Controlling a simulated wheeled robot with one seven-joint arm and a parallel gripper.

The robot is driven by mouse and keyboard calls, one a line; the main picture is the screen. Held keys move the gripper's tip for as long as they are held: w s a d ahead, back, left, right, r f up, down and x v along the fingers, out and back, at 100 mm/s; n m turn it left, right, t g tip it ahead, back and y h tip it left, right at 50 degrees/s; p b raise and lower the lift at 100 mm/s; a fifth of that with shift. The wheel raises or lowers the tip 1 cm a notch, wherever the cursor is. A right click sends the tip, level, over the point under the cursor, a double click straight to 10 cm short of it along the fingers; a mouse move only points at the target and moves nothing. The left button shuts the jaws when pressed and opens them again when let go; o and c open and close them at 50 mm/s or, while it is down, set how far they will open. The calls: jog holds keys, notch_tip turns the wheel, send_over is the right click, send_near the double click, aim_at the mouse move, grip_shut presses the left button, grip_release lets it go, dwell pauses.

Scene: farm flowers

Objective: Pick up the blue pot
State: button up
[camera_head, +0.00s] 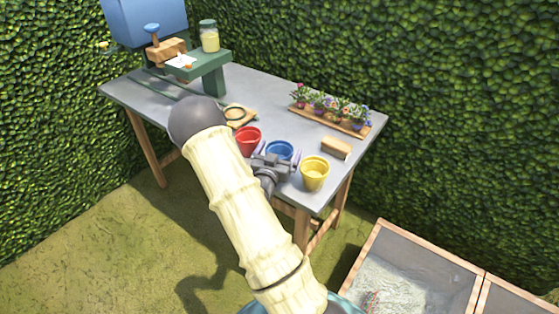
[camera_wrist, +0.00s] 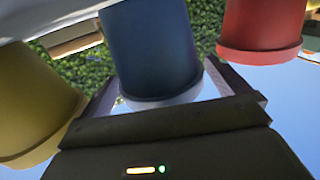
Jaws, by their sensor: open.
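The blue pot (camera_head: 280,150) stands on the grey table between a red pot (camera_head: 248,142) and a yellow pot (camera_head: 314,175). My gripper (camera_head: 276,158) is at the near side of the blue pot, partly covering it in the head view. In the wrist view the blue pot (camera_wrist: 152,48) fills the gap between my two open fingers (camera_wrist: 168,90). Its rim is close to the gripper body. I cannot tell whether either finger touches it.
The red pot (camera_wrist: 262,25) and yellow pot (camera_wrist: 30,95) stand close on either side of my fingers. A wooden block (camera_head: 336,148) and a flower tray (camera_head: 330,121) lie behind. A green stand (camera_head: 205,66) holds a jar (camera_head: 209,36). The table's front edge is near.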

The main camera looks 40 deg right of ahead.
jog(key=shift+w+d, duration=0.25)
dwell(0.3)
jog(key=c, duration=1.3)
